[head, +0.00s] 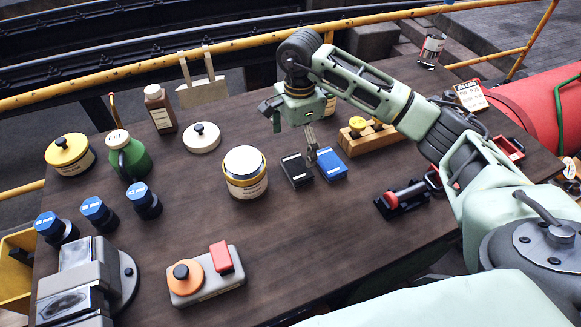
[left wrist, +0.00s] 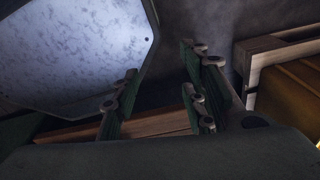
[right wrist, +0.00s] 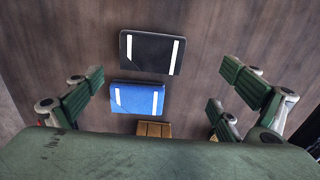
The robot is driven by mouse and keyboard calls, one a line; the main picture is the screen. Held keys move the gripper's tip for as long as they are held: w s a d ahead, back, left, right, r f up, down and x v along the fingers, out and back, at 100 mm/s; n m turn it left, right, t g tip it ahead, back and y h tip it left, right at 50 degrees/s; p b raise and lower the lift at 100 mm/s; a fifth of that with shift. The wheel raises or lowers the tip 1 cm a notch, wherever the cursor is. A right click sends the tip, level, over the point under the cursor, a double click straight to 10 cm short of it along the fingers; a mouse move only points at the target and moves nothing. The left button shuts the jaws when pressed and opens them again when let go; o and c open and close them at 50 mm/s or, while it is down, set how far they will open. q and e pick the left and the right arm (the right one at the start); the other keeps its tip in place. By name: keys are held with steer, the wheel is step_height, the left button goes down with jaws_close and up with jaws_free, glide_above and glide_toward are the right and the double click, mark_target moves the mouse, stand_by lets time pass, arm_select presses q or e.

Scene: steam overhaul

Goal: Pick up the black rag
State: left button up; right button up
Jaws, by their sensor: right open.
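The black rag (head: 297,170) is a flat folded block with a white stripe, lying on the dark wooden table. In the right wrist view the black rag (right wrist: 152,52) shows two white stripes, beyond a similar blue rag (right wrist: 137,97). My right gripper (head: 311,146) hangs above the table, close over the black rag and the blue rag (head: 332,165). In the right wrist view its fingers are wide apart with nothing between them. My left gripper (left wrist: 160,78) shows only in its wrist view, its fingers apart and empty, away from the rags.
A white-lidded tin (head: 245,175) stands left of the black rag. A wooden block (head: 368,138) with a yellow knob lies behind the blue rag. A red-and-black tool (head: 407,196) lies to the right. The table in front of the rags is clear.

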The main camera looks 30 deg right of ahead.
mark_target(297, 166)
steer(key=shift+s+f+p, duration=0.35)
steer(key=shift+s+f, duration=0.1)
steer(key=shift+f, duration=0.2)
steer(key=shift+s+a+f+p, duration=0.3)
steer(key=shift+s+f+p, duration=0.25)
steer(key=shift+f+p, duration=0.2)
steer(key=f, duration=0.2)
steer(key=f+p, duration=0.1)
steer(key=shift+w+a+f, duration=0.1)
steer(key=shift+w+f, duration=0.25)
steer(key=shift+w, duration=0.05)
steer(key=shift+f, duration=0.15)
steer(key=shift+s, duration=0.1)
steer(key=shift+c, duration=1.8)
steer(key=c, duration=0.9)
arm_select(q)
steer(key=r, duration=0.1)
steer(key=s+r, duration=0.1)
steer(key=r, duration=0.1)
steer(key=shift+s+r, duration=0.2)
steer(key=shift+s, duration=0.15)
